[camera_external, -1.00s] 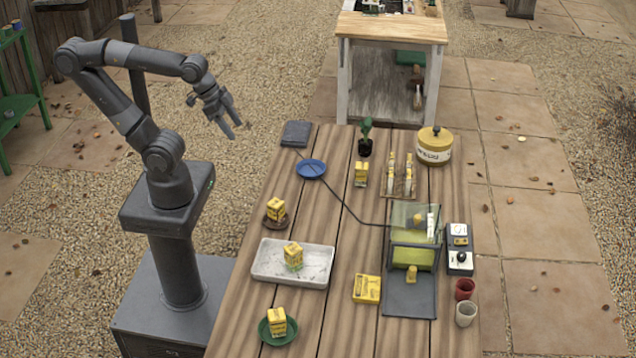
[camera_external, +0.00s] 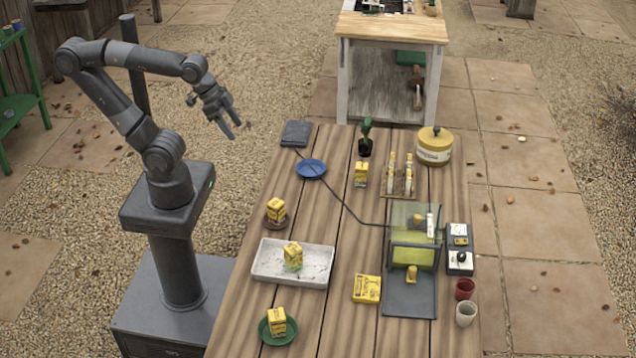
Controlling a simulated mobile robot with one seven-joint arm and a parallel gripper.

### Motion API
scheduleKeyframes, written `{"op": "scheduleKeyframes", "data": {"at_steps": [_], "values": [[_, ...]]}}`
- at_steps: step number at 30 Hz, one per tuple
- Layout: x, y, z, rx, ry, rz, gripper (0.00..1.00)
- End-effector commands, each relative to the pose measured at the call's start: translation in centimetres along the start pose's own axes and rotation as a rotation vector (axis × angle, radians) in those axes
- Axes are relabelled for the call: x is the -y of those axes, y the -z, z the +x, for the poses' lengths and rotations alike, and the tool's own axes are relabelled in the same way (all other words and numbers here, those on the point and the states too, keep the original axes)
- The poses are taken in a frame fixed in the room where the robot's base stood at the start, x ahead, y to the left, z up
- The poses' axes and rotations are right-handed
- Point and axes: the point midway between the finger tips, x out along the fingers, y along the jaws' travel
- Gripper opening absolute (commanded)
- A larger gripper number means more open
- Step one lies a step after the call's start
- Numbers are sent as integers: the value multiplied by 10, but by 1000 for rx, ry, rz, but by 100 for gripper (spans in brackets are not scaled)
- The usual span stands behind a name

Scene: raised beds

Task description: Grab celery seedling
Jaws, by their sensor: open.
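A small green seedling in a dark pot (camera_external: 366,138) stands upright at the far end of the wooden table (camera_external: 340,215). It is the only plant I can make out on the table; I cannot tell from its leaves if it is celery. My gripper (camera_external: 229,127) is open and empty. It hangs in the air left of the table's far end, well apart from the seedling and higher than the tabletop.
A dark notebook (camera_external: 296,133) and a blue plate (camera_external: 311,168) lie left of the seedling. A yellow box (camera_external: 361,174) and a rack with upright tubes (camera_external: 405,180) stand close to it, and a yellow canister (camera_external: 434,147) stands to the right. A black cable crosses the table.

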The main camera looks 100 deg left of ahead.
Motion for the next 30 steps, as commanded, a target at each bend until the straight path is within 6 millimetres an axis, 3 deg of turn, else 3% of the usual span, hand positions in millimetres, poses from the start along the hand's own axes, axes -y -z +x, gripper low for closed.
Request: {"op": "scheduleKeyframes", "data": {"at_steps": [8,17,22,30], "values": [[0,0,0,0,0,0,38],[1,5,2,-7,2,-5,37],[12,41,21,-72,13,-43,37],[55,132,73,-268,65,-141,37]]}}
